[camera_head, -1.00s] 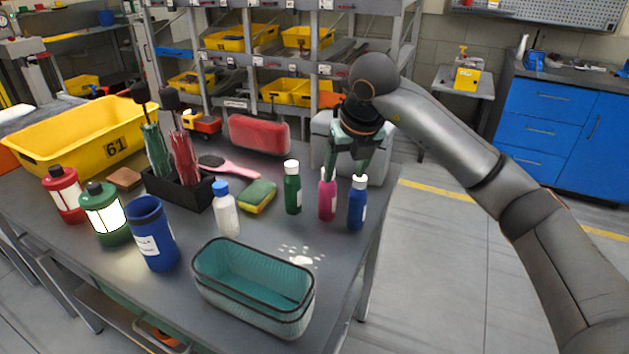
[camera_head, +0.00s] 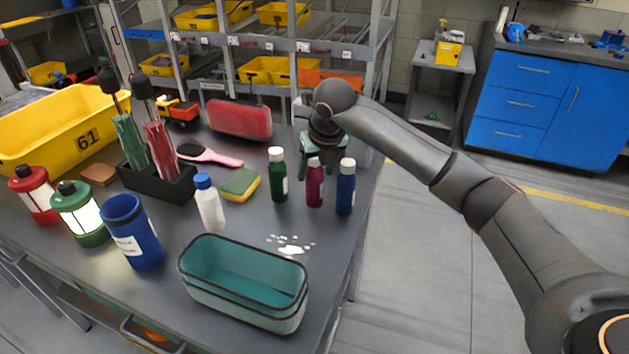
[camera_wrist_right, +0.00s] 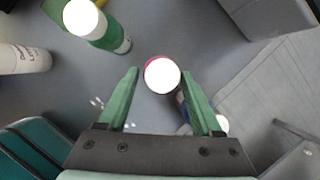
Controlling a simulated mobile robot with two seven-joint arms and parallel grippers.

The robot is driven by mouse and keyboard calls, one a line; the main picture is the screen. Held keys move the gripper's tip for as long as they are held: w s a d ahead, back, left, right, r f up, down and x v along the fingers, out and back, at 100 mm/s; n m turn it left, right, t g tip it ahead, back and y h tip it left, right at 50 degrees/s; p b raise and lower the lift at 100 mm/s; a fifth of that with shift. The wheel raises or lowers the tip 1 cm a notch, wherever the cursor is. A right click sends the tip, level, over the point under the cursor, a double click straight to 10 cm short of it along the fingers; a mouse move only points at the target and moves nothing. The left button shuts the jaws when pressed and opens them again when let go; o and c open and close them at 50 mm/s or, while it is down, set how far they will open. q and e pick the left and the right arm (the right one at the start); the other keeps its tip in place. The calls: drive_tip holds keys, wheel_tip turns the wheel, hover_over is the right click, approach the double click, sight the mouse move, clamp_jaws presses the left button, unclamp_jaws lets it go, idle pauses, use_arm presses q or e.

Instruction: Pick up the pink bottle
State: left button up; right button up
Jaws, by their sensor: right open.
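The pink bottle (camera_head: 315,190) with a white cap stands upright on the table, between the green bottle (camera_head: 278,178) and the blue bottle (camera_head: 345,190). In the right wrist view the pink bottle (camera_wrist_right: 162,76) is seen from above, mostly its white cap, between the fingertips. My right gripper (camera_head: 320,160) is open and empty, low over the table just behind and above the pink bottle. In the wrist view the blue bottle (camera_wrist_right: 221,124) is partly hidden by the right-hand finger. My left gripper is not in view.
The green bottle stands close to the left. A teal basket (camera_head: 200,287) is at the front, with white spots (camera_head: 290,249) on the table behind it. A sponge (camera_head: 240,184), a white bottle (camera_head: 208,203) and a red case (camera_head: 238,119) stand nearby. The table's right edge is close.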

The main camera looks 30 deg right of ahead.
sight(315, 176)
drive_tip(key=shift+x, duration=1.55)
drive_tip(key=shift+c, duration=0.3)
drive_tip(key=shift+r, duration=0.1)
clamp_jaws()
